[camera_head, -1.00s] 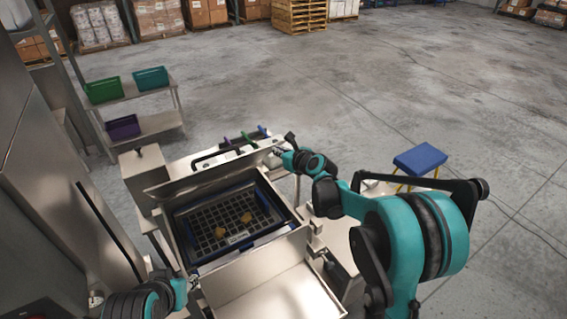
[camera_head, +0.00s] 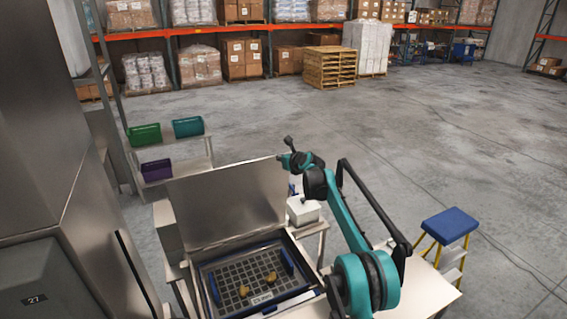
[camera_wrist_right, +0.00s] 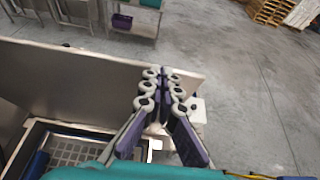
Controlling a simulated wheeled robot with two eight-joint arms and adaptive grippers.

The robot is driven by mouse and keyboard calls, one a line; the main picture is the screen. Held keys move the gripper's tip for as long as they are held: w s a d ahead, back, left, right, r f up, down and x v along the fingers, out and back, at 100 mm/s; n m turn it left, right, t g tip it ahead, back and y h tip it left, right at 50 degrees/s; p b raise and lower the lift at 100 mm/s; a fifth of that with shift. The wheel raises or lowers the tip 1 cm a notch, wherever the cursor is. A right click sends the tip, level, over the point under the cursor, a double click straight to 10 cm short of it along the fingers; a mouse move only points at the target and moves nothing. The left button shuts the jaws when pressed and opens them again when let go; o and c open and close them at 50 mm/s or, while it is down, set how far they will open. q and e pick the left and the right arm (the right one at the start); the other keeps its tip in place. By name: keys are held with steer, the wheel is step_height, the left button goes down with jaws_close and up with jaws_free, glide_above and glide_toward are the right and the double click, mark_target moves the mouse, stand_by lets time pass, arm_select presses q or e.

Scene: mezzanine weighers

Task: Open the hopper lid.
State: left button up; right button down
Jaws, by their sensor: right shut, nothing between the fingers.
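The hopper lid (camera_head: 228,203) is a plain metal panel standing raised, close to upright, at the back of the hopper (camera_head: 203,279). The hopper below it is open and shows a dark grid with a few small tan pieces on it. My right gripper (camera_head: 283,163) is at the lid's upper right corner. In the right wrist view its fingers (camera_wrist_right: 161,78) are shut with nothing between them, in front of the lid (camera_wrist_right: 90,75) near its right end. I cannot tell whether they touch it. My left gripper is out of view.
A blue-topped step stool (camera_head: 449,225) stands right of the bench. A small shelf with green (camera_head: 144,134), teal (camera_head: 188,127) and purple (camera_head: 157,170) bins is behind left. A tall metal cabinet (camera_head: 50,170) closes the left side. The floor behind is open.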

steer(key=shift+w+a+r, duration=0.15)
steer(key=shift+w+a, duration=0.15)
steer(key=shift+w, duration=0.4)
